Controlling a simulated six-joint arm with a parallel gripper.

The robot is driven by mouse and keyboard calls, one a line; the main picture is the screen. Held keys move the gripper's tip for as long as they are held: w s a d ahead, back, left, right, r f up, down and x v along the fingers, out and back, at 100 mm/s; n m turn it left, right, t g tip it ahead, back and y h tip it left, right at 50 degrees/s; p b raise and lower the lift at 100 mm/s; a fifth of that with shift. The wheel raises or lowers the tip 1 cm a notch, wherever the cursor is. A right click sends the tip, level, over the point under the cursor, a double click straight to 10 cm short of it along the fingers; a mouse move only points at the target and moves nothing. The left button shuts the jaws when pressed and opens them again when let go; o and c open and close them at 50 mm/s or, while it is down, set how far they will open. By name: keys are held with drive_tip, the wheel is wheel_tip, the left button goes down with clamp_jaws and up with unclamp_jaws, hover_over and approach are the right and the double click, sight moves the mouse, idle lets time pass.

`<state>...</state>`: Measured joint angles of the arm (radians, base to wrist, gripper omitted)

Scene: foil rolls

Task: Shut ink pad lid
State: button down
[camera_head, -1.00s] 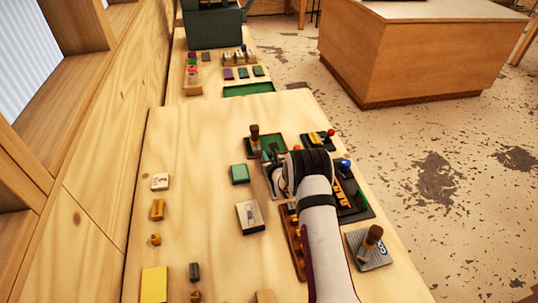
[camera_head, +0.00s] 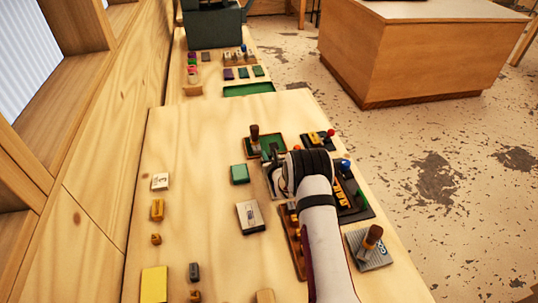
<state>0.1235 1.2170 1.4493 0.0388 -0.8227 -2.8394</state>
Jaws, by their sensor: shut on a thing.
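My gripper (camera_head: 274,162) is at the right-centre of the bench, at the near edge of a green tray (camera_head: 280,141). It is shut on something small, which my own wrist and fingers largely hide. A greyish, flat, box-like edge (camera_head: 268,184) shows just below the fingers; it may be part of the ink pad, but I cannot tell its lid or the lid's angle. A flat green block (camera_head: 239,174) lies apart to the left of my gripper.
A brown-handled stamp (camera_head: 255,137) stands at the green tray. A black tray (camera_head: 358,211) and a stamp on a grey plate (camera_head: 372,240) lie right of my arm. A white box (camera_head: 249,216) lies left. The bench's left-centre is mostly clear.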

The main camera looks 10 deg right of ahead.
drive_tip(key=s, duration=0.9)
drive_tip(key=shift+s, duration=0.2)
drive_tip(key=c, duration=0.8)
unclamp_jaws()
drive_tip(key=shift+o, duration=0.2)
drive_tip(key=v, duration=1.5)
drive_tip(key=shift+s+r, duration=0.25)
drive_tip(key=shift+s, duration=0.1)
